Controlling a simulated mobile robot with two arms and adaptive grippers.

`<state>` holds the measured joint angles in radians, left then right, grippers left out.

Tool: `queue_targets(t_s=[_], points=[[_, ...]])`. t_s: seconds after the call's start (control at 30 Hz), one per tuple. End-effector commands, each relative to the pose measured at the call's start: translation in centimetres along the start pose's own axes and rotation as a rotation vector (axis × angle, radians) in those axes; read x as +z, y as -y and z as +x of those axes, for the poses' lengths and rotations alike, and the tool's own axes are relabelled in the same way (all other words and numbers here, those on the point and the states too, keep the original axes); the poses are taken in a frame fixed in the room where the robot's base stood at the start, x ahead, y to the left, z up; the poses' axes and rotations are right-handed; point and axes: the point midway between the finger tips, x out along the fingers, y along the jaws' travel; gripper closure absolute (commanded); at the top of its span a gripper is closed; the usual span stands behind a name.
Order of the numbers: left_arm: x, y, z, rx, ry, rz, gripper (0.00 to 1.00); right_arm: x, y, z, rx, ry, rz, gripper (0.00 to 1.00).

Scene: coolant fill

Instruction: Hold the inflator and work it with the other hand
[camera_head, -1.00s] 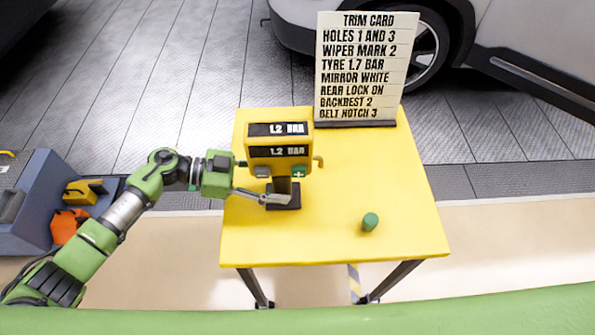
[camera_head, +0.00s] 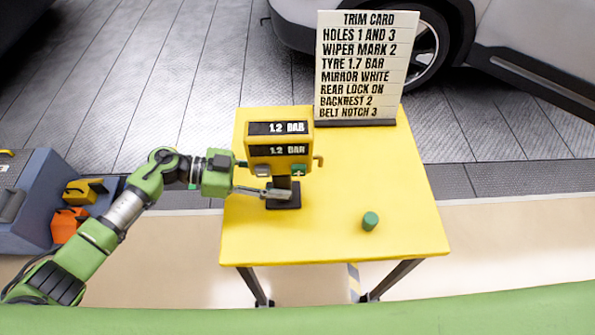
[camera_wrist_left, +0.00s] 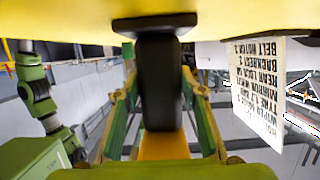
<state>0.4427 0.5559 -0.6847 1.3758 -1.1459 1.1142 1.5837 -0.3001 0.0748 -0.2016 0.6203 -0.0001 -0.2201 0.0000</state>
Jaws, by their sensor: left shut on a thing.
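The yellow inflator (camera_head: 279,139) stands upright on the yellow table on a dark stem and base. Both of its displays read 1.2 BAR. A grey button (camera_head: 262,170) and a green plus button (camera_head: 299,169) sit below the lower display. My left gripper (camera_head: 280,192) is shut on the inflator's dark stem, below the buttons. In the left wrist view the stem (camera_wrist_left: 158,85) stands between its fingers. My right gripper is in neither view.
A trim card (camera_head: 366,65) at the back of the yellow table (camera_head: 340,210) reads TYRE 1.7 BAR. A green cylinder (camera_head: 370,221) stands at the table's front right. The table's right side is otherwise clear. A blue-grey cart (camera_head: 30,205) stands at the left.

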Motion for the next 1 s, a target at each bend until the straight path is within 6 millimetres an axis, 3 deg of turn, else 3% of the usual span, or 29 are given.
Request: queue_targets(t_s=[1.0], points=[[0.05, 0.01, -0.03, -0.001, 0.001, 0.0, 0.8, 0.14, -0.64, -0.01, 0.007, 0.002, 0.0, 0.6]])
